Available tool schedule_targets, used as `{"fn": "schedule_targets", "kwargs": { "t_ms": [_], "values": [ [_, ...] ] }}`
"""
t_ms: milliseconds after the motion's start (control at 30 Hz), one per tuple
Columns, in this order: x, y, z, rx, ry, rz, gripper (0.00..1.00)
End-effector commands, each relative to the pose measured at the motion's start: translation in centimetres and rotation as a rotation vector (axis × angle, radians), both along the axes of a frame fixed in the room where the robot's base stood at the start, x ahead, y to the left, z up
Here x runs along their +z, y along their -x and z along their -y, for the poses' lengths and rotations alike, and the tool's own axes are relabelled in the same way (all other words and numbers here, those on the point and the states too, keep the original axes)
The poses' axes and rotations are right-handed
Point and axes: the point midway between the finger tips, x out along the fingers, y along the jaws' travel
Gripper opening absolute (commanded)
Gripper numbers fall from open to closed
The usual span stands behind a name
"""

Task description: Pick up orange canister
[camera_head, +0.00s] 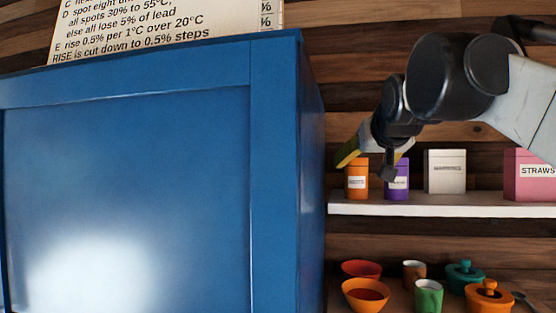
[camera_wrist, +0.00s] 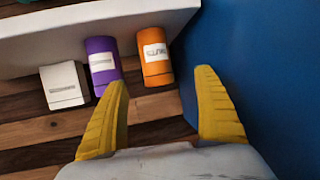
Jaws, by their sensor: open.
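The orange canister (camera_head: 357,183) stands upright at the left end of the white shelf in the head view, close to the blue cabinet's side. It has a white label and also shows in the wrist view (camera_wrist: 154,57), where the picture is turned over. My gripper (camera_head: 375,165) is in front of and slightly above the orange and purple canisters. In the wrist view its yellow fingers (camera_wrist: 164,82) are spread with nothing between them. The orange canister lies beyond the fingertips, roughly between them in the picture and apart from both.
A purple canister (camera_head: 397,188) stands just right of the orange one, then a white canister (camera_head: 445,172) and a pink straws box (camera_head: 530,186). The blue cabinet (camera_head: 311,180) blocks the left side. Bowls (camera_head: 365,295), cups (camera_head: 428,297) and lidded pots (camera_head: 488,297) stand below the white shelf (camera_head: 440,207).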

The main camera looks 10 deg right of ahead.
Motion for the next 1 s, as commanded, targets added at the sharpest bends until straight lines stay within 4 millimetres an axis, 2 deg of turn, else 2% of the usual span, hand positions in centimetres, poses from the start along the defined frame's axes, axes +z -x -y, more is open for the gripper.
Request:
{"fn": "schedule_targets", "kwargs": {
  "t_ms": [300,567,800,1000],
  "values": [
    [-1.4,-4.1,0.9,0.0,0.0,0.001,0.8],
    [-2.3,-6.3,1.7,0.0,0.0,0.001,0.8],
    [-3.5,-9.4,2.7,0.0,0.001,0.001,0.8],
    [-3.7,-9.6,2.7,0.0,0.0,0.001,0.8]
  ]
}}
